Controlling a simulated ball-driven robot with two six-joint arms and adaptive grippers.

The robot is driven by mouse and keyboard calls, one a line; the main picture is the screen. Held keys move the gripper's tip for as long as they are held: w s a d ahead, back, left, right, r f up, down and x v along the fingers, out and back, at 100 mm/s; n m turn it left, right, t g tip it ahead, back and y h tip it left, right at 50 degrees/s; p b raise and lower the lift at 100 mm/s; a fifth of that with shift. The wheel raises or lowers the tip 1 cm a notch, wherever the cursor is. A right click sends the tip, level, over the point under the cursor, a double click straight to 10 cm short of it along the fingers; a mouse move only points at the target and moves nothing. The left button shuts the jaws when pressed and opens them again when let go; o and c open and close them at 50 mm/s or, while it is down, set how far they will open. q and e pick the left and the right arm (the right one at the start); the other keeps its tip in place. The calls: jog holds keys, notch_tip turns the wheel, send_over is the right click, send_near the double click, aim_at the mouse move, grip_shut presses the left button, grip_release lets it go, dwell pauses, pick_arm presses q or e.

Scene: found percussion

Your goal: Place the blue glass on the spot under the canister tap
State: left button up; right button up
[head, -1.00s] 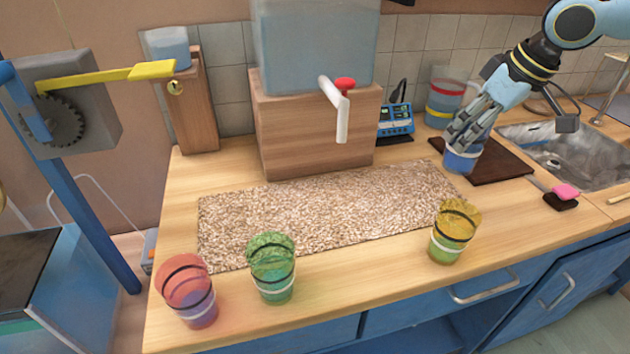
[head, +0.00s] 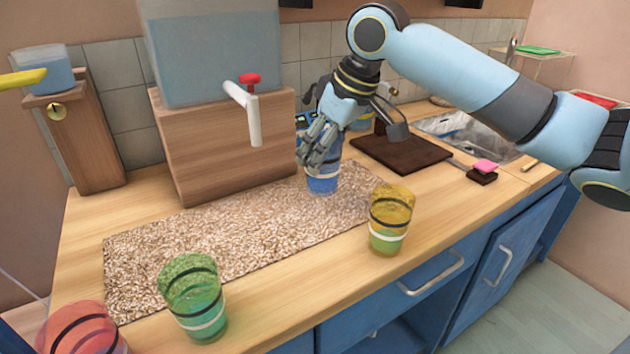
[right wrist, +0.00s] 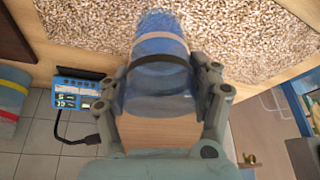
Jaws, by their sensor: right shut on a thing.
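The blue glass (head: 322,180) is held by my right gripper (head: 322,150), whose fingers close around its upper part. In the head view it is over or on the right part of the speckled mat (head: 230,235); I cannot tell whether its base touches. In the right wrist view the glass (right wrist: 158,60) stands between the two fingers (right wrist: 165,95). The canister (head: 210,50) sits on a wooden block, and its white tap (head: 250,115) with a red knob is left of the glass. My left gripper is not in view.
A yellow-green glass (head: 390,220) stands right of the mat. A green glass (head: 192,297) and a red glass (head: 80,330) stand at the front left. A dark board (head: 400,153) and a sink (head: 465,135) are at the back right. The mat's middle is clear.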

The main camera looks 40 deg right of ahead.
jog(key=shift+w+a+f, duration=0.35)
jog(key=shift+a+f, duration=0.05)
jog(key=shift+a, duration=0.25)
jog(key=shift+f, duration=0.15)
notch_tip(320, 180, down, 4)
jog(key=shift+r, duration=0.1)
jog(key=o, duration=1.4)
jog(key=shift+o, duration=0.2)
